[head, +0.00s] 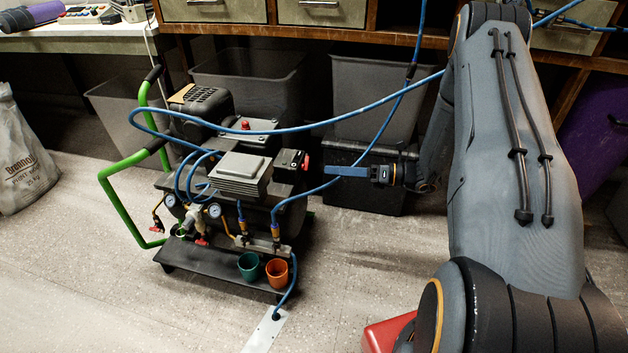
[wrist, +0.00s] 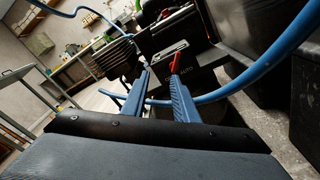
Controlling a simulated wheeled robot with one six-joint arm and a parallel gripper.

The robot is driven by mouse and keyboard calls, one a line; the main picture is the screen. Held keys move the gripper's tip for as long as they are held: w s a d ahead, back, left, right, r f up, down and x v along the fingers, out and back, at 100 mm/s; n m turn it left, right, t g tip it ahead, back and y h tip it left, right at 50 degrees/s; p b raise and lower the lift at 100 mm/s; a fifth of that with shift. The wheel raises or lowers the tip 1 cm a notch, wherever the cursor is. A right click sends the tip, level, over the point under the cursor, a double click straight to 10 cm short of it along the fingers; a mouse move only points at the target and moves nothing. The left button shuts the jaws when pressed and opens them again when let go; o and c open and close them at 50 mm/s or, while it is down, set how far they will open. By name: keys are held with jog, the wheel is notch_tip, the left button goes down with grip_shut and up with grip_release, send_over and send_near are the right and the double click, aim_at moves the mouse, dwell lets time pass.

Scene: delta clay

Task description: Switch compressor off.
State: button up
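The compressor (head: 240,180) stands on the floor left of centre in the head view, dark with green handles. On its right side is a black switch box (head: 288,160) with a red switch lever (head: 306,162). My gripper (head: 328,171) reaches in from the right, its blue fingers pointing at the box, just right of and slightly below the lever. In the wrist view the two blue fingers (wrist: 160,76) are apart with nothing between them. The red lever (wrist: 175,62) shows just beyond the right fingertip; I cannot tell whether they touch. The box face (wrist: 190,78) lies ahead.
Blue hoses (head: 415,80) loop over the compressor and past my gripper; one (wrist: 250,75) crosses close by in the wrist view. A green cup (head: 248,266) and an orange cup (head: 277,272) stand at the compressor's front. Grey bins (head: 375,95) stand behind. Floor in front is mostly clear.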

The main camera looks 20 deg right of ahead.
aim_at(306, 163)
jog(key=w+a+f+m+t+b, duration=0.1)
jog(key=w+a+f+b, duration=0.1)
jog(key=w+a, duration=0.3)
jog(key=shift+b, duration=0.6)
jog(key=shift+w, duration=0.1)
jog(key=shift+c, duration=0.3)
grip_shut()
